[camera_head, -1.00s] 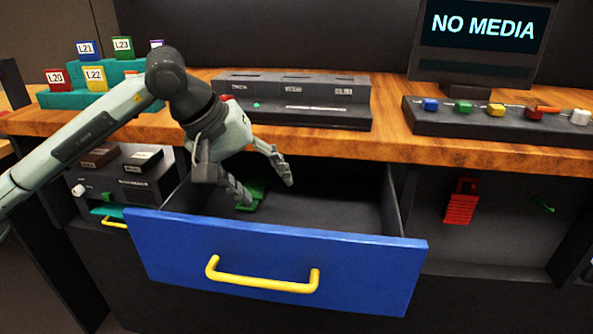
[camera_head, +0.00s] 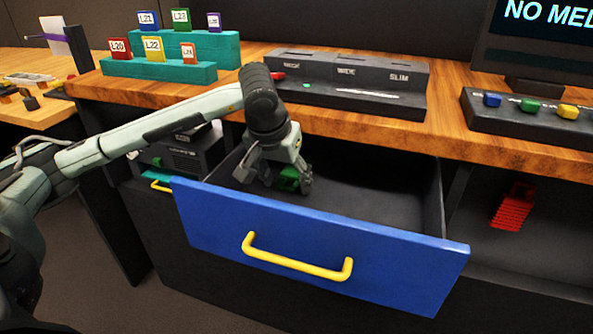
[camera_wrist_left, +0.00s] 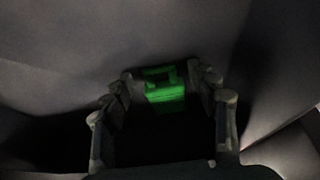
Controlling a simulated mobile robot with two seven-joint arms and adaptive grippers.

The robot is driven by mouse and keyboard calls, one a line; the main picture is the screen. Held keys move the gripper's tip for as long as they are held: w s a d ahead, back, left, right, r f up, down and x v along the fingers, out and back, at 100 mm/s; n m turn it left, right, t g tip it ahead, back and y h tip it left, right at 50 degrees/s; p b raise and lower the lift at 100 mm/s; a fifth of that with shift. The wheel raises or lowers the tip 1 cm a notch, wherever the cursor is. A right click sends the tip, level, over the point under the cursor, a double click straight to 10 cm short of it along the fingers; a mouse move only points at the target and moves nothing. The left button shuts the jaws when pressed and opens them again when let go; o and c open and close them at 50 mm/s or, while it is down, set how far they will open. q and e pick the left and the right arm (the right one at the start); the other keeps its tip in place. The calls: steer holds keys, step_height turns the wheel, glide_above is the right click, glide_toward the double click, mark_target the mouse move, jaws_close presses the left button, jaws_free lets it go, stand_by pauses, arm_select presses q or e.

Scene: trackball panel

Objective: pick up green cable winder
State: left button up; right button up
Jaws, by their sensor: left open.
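The green cable winder (camera_head: 289,178) lies inside the open blue-fronted drawer (camera_head: 315,245), toward its left part. It also shows in the left wrist view (camera_wrist_left: 164,92), ahead of and between the fingers. My left gripper (camera_head: 275,185) is open and reaches down into the drawer, with its fingers on either side of the winder. In the left wrist view the left gripper (camera_wrist_left: 162,110) has its fingers apart. I cannot tell whether a finger touches the winder. In the head view the gripper hides part of the winder. My right gripper is not in view.
The drawer has a yellow handle (camera_head: 297,262) and free floor to the right of the winder. The wooden counter (camera_head: 400,133) overhangs its back. A black console (camera_head: 345,85) and teal stepped stands (camera_head: 160,68) sit on it. A red object (camera_head: 512,206) is in the right compartment.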

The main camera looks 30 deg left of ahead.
arm_select(q)
steer(key=c, duration=1.2)
steer(key=shift+c, duration=0.2)
steer(key=shift+r, duration=0.15)
steer(key=shift+r, duration=0.25)
step_height(320, 180, up, 4)
steer(key=shift+f, duration=0.1)
steer(key=s+d+r, duration=0.1)
steer(key=s+r, duration=0.5)
steer(key=s, duration=0.5)
steer(key=shift+s+d+r, duration=0.15)
steer(key=shift+s+r, duration=0.05)
steer(key=shift+s, duration=0.15)
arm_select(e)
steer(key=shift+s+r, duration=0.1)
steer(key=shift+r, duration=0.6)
